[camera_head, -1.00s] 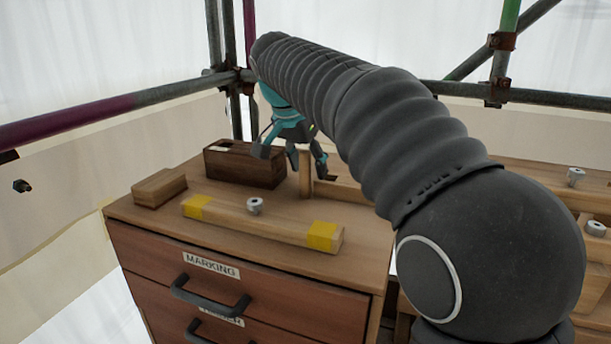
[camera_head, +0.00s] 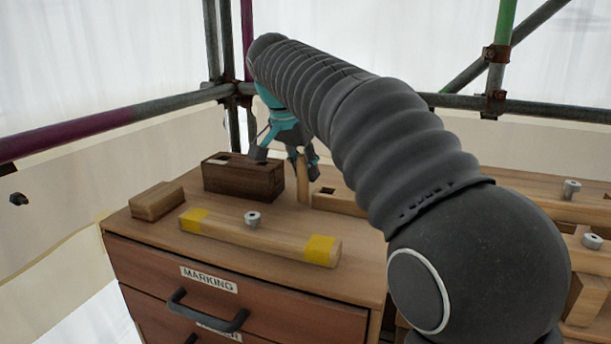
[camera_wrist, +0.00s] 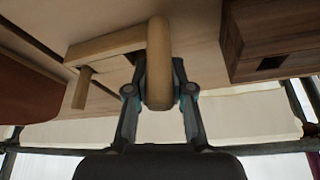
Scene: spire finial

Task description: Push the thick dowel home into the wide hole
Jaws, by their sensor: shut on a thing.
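My gripper (camera_wrist: 160,90) is shut on a thick, pale wooden dowel with a rounded end (camera_wrist: 159,50). In the head view the dowel (camera_head: 304,182) hangs roughly upright below my gripper (camera_head: 288,158), between the dark block and the pale beam. I cannot tell whether its lower end touches the cabinet top. The dark wooden block (camera_head: 243,180) has openings in its top; a dark square opening (camera_wrist: 271,63) also shows in the wrist view. The pale beam (camera_head: 345,204) has a dark hole (camera_head: 327,190) near its left end. I cannot tell which hole is the wide one.
A pale bar with yellow bands (camera_head: 228,228) and a grey knob lies along the cabinet's front. A small wooden block (camera_head: 157,201) is at the left. A thinner peg (camera_wrist: 83,88) stands by the beam. Scaffold poles (camera_head: 130,118) run behind.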

